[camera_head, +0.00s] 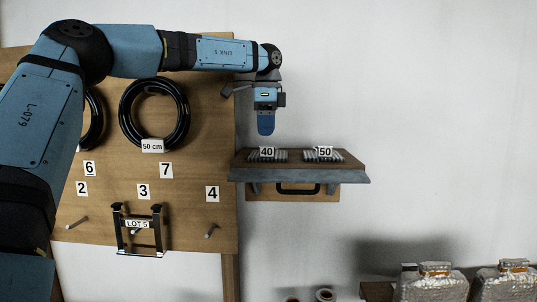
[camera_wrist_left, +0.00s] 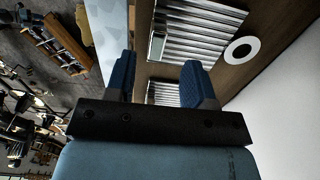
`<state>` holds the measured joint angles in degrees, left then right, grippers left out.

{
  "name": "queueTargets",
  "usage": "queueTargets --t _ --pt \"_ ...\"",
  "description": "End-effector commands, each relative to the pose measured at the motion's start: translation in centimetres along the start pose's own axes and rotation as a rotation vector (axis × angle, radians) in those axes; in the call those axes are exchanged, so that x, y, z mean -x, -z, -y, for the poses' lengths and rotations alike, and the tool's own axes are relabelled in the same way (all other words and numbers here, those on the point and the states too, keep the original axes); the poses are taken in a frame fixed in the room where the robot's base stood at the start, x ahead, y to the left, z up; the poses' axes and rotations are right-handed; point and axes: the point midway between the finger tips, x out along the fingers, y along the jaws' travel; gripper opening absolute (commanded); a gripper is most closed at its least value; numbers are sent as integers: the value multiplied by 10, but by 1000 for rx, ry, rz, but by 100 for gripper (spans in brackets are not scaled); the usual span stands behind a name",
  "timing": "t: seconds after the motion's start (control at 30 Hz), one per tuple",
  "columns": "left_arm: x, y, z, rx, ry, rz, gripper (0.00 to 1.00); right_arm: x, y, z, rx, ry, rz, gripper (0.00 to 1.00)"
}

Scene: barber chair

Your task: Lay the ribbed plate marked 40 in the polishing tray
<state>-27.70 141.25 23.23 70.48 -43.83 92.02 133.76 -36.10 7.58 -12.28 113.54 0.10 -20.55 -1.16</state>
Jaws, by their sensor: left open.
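The ribbed plate marked 40 (camera_head: 255,157) lies at the left on a small wall shelf (camera_head: 300,173), its white number tag standing over it. My left gripper (camera_head: 266,134) points down above this plate, apart from it. In the left wrist view its two blue fingers (camera_wrist_left: 160,76) are open, with nothing held between them. One ribbed metal plate (camera_wrist_left: 163,92) shows between and beyond the fingers, partly hidden by the gripper; I cannot read a number on it. I cannot make out a polishing tray in either view. My right gripper is not in view.
A second ribbed plate marked 50 (camera_head: 325,158) lies to the right on the shelf. A white ring (camera_wrist_left: 242,49) shows near the plates. A pegboard with black coiled hose (camera_head: 155,116) stands left. Foil-wrapped containers (camera_head: 436,285) stand low right. The wall right of the shelf is clear.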

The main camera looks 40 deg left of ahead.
Motion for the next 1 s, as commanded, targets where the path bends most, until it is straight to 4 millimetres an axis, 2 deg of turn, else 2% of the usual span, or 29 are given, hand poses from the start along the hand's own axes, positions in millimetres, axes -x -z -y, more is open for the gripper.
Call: queueTargets --t 0.17,0.33,0.5,0.73,0.77,0.93,0.97,1.0 --pt "-10 0 0 -2 -1 0 49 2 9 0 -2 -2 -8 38" --pt "-36 0 -1 -2 -3 -1 49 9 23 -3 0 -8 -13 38" --pt "-54 1 -1 -1 0 -1 49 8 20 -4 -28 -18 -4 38" --pt "-57 1 -1 -1 2 -1 49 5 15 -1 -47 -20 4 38" --pt "-56 1 -1 -1 2 -1 44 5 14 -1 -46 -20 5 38" --pt "-56 1 -1 -1 2 0 5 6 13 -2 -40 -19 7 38" --pt "-56 0 -1 -1 2 0 0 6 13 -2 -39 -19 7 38" --pt "-56 0 -1 -1 2 0 0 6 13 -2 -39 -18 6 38"
